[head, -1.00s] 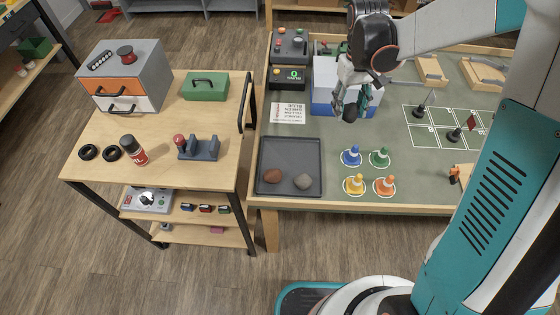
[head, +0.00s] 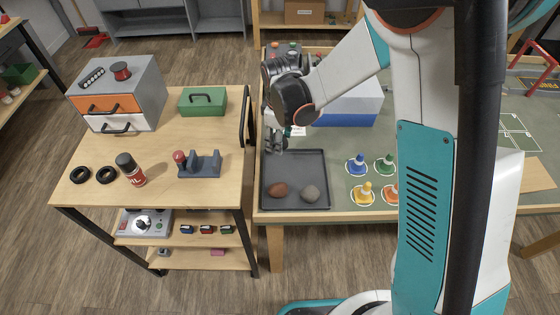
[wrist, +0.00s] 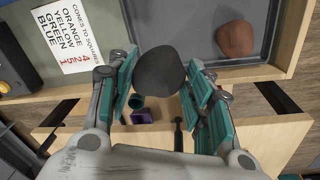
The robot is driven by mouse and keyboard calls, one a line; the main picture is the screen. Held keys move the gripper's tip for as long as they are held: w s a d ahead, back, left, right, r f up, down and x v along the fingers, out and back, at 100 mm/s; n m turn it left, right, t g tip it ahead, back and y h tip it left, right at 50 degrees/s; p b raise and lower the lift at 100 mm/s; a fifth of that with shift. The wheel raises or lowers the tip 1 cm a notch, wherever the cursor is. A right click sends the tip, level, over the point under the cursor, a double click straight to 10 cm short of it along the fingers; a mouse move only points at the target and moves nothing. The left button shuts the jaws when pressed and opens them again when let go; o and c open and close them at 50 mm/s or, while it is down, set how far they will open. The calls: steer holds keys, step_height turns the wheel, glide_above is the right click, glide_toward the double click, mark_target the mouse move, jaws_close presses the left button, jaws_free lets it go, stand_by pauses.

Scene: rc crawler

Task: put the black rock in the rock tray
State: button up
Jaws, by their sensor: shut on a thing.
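The black rock (wrist: 161,70) is held between the teal-padded fingers of my gripper (wrist: 160,84) in the wrist view. In the head view my gripper (head: 276,142) is above the table's left side, by the back left part of the rock tray; I cannot make out the rock clearly there. The rock tray (head: 300,167) is a dark grey, shallow square tray at the table's front left corner. It also shows in the wrist view (wrist: 198,30). A reddish-brown rock (head: 278,190) and a grey rock (head: 311,193) lie in its front half.
Blue, green, yellow and orange cones stand right of the tray, the blue cone (head: 357,163) nearest its back. The wooden cart (head: 110,205) is on the left, its upright black handle (head: 246,117) close to my gripper. The tray's back half looks clear.

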step_height(320, 180, down, 9)
steer(key=b, duration=0.2)
steer(key=shift+b, duration=0.4)
steer(key=shift+f, duration=0.1)
steer(key=shift+f, duration=0.15)
steer(key=o, duration=1.2)
steer(key=r+p, duration=0.1)
steer(key=r, duration=0.3)
steer(key=r+p, duration=0.1)
steer(key=r, duration=0.3)
steer(key=s+r+p, duration=0.1)
steer(key=r+p, duration=0.1)
steer(key=r, duration=0.2)
steer(key=shift+d+r, duration=0.1)
steer(key=shift+r, duration=0.1)
